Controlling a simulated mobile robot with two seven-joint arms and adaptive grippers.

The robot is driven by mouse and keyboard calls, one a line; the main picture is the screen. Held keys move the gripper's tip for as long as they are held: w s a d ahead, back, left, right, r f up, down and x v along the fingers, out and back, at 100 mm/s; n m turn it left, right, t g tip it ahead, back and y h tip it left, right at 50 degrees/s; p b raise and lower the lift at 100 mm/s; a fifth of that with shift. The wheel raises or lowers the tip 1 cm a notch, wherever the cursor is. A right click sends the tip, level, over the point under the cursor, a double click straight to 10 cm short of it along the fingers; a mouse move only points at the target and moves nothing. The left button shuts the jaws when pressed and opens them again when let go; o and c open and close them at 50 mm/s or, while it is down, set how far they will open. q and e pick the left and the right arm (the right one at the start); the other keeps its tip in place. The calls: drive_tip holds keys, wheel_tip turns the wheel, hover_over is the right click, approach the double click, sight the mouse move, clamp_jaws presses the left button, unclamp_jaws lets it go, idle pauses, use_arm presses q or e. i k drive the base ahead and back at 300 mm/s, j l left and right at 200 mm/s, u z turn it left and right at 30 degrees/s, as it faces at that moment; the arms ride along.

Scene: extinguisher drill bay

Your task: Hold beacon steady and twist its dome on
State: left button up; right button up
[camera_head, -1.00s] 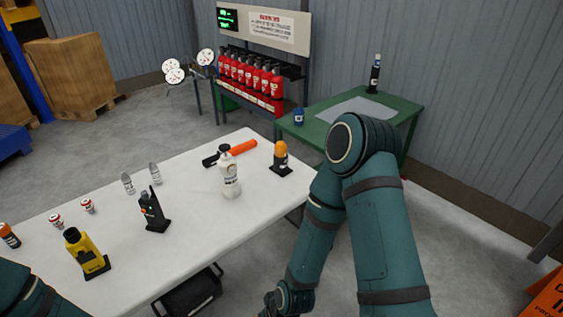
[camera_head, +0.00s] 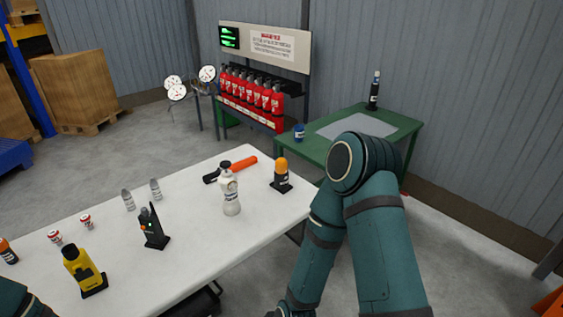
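An orange dome-shaped top (camera_head: 282,164) sits on a dark body with a pale label (camera_head: 281,180), upright near the right end of the white table (camera_head: 215,258); this looks like the beacon with its dome. Whether the dome is fastened or only resting cannot be told. A dark upright cylinder with a pale top (camera_head: 374,92) stands on the back of the green table (camera_head: 312,147).
The white table holds a white bottle (camera_head: 231,198), an orange-and-black tool (camera_head: 232,169), a black radio-like device (camera_head: 153,228), a yellow device (camera_head: 82,268) and several small cans and bottles. A rack of red extinguishers (camera_head: 250,92) stands behind. Grey floor is clear at left.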

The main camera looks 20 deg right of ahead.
sight(280, 164)
drive_tip(key=i+l+u, duration=0.25)
drive_tip(key=l, duration=1.1)
drive_tip(key=l+u, duration=0.25)
drive_tip(key=l, duration=1.1)
